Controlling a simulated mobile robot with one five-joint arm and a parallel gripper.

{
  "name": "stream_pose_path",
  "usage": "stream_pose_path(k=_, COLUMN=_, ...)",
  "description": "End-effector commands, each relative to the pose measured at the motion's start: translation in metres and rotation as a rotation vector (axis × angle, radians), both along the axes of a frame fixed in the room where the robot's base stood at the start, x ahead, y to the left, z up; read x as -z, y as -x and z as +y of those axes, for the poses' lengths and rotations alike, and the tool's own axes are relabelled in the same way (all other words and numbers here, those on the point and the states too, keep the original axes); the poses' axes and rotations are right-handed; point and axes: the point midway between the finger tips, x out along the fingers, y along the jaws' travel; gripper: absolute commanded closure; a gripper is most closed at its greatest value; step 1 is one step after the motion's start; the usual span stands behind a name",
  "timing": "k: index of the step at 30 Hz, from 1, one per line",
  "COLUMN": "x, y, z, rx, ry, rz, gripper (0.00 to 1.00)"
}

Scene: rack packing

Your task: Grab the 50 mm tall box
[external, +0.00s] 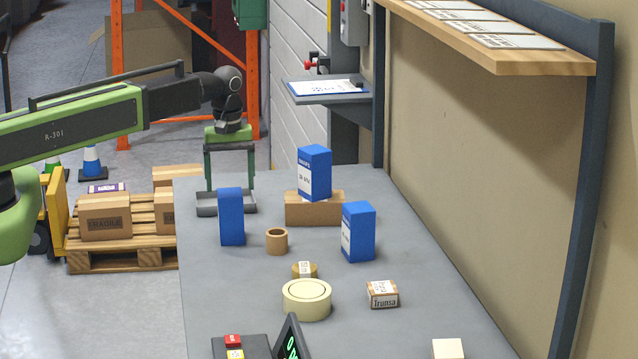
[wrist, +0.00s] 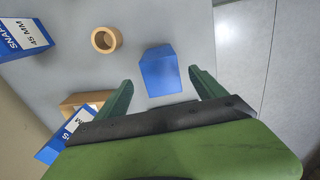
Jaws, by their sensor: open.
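Three blue boxes stand on or above the grey table. The left blue box (external: 231,216) is upright on the table; in the wrist view (wrist: 160,71) it is ahead, between the lines of my fingers, with no label showing. The right blue box (external: 359,233) reads 45 MM in the wrist view (wrist: 22,33). The raised blue box (external: 315,172) stands on a cardboard box; its label is partly cut off in the wrist view (wrist: 66,136), and I cannot read its size. My gripper (external: 226,208) is open and empty, pointing down behind the left box; its fingers (wrist: 160,78) appear apart from it.
A cardboard box (external: 312,211) supports the raised box. A tan ring (external: 277,241), a cream tape roll (external: 307,300), a smaller roll (external: 305,270) and a small labelled carton (external: 383,294) lie nearer the camera. The far table edge beside my gripper is clear.

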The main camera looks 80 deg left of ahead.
Motion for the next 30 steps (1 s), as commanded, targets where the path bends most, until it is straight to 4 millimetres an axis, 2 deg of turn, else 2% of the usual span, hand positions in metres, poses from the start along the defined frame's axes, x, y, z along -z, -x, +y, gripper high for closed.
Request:
stream_pose_path(k=1, x=0.023, y=0.000, z=0.000, rx=0.000, ry=0.000, rz=0.000, gripper=0.20)
stream_pose_path(k=5, x=0.045, y=0.000, z=0.000, rx=0.000, ry=0.000, rz=0.000, gripper=0.20)
stream_pose_path(k=14, x=0.053, y=0.000, z=0.001, rx=0.000, ry=0.000, rz=0.000, gripper=0.20)
stream_pose_path(k=21, x=0.094, y=0.002, z=0.005, rx=0.000, ry=0.000, rz=0.000, gripper=0.20)
stream_pose_path(k=23, x=0.100, y=0.002, z=0.005, rx=0.000, ry=0.000, rz=0.000, gripper=0.20)
stream_pose_path(k=30, x=0.097, y=0.002, z=0.005, rx=0.000, ry=0.000, rz=0.000, gripper=0.20)
